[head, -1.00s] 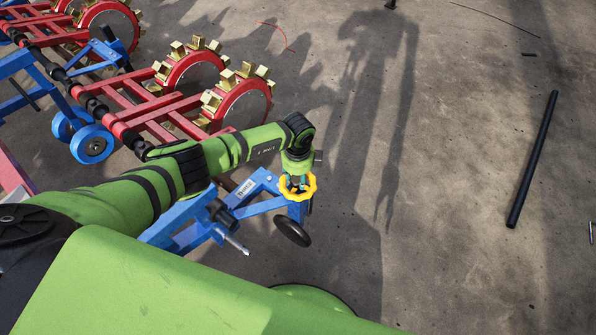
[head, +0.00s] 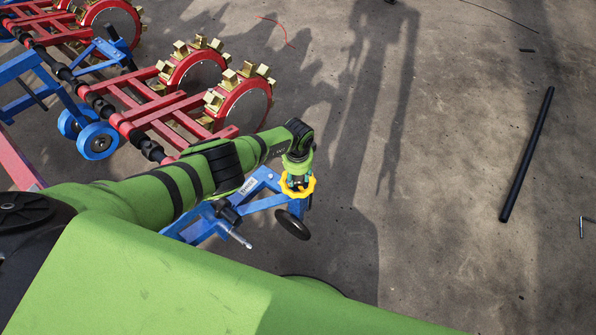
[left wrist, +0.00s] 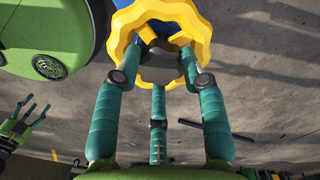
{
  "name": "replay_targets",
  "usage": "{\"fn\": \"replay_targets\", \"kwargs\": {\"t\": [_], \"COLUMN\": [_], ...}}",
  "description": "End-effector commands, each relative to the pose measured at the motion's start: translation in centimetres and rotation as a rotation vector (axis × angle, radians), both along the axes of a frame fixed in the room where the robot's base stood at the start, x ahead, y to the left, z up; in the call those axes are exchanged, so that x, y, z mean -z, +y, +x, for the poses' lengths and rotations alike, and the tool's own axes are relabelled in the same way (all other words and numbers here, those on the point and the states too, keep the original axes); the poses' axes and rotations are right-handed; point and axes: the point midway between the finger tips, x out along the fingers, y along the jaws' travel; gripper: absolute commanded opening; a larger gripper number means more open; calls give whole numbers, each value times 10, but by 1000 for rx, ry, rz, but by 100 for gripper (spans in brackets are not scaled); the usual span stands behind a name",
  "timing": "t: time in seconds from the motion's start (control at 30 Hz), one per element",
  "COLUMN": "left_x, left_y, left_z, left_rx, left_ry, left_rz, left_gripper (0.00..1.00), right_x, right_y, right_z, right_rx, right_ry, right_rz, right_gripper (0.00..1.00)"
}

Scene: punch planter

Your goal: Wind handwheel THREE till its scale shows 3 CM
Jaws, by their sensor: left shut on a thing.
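The yellow scalloped handwheel (head: 312,187) sits on top of a blue frame (head: 265,203) that bears a white label, which seems to read THREE (head: 249,187). My left gripper (head: 296,181) comes down on the handwheel from above and is shut on it. In the left wrist view my teal fingers reach into the yellow ring (left wrist: 203,25) and close around its dark middle. No scale reading can be made out. My right gripper (left wrist: 30,112) shows at the left edge of the left wrist view, fingers spread and empty, away from the wheel.
A small black wheel (head: 292,225) hangs beside the blue frame. A black pipe (head: 527,155) lies on the concrete at right. The floor between is clear.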

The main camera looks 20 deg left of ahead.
Motion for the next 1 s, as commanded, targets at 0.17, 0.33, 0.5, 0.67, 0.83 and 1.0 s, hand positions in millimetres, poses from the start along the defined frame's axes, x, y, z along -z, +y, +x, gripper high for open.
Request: {"fn": "replay_targets", "kwargs": {"t": [0.17, 0.33, 0.5, 0.67, 0.83, 1.0], "left_x": [-1, 0, 1, 1, 1, 2], "left_y": [6, 6, 5, 5, 5, 5], "left_z": [-1, -2, -2, -3, -3, -4], "left_rx": [-172, -313, -427, -504, -551, -570], "left_ry": [3, 5, 5, 6, 7, 7], "left_rz": [12, 12, 13, 12, 12, 12], "left_gripper": [9, 9, 9, 9, 9, 9], "right_x": [-8, -10, -11, -10, -10, -10], "right_y": [0, 0, 0, 0, 0, 0], "right_z": [-1, -2, -2, -2, -2, -2], "right_rx": [0, 0, 0, 0, 1, 1], "right_ry": [3, 4, 4, 4, 4, 4], "right_rz": [-1, -1, -1, -1, -1, 0], "right_gripper": [62, 62, 62, 62, 62, 62]}}
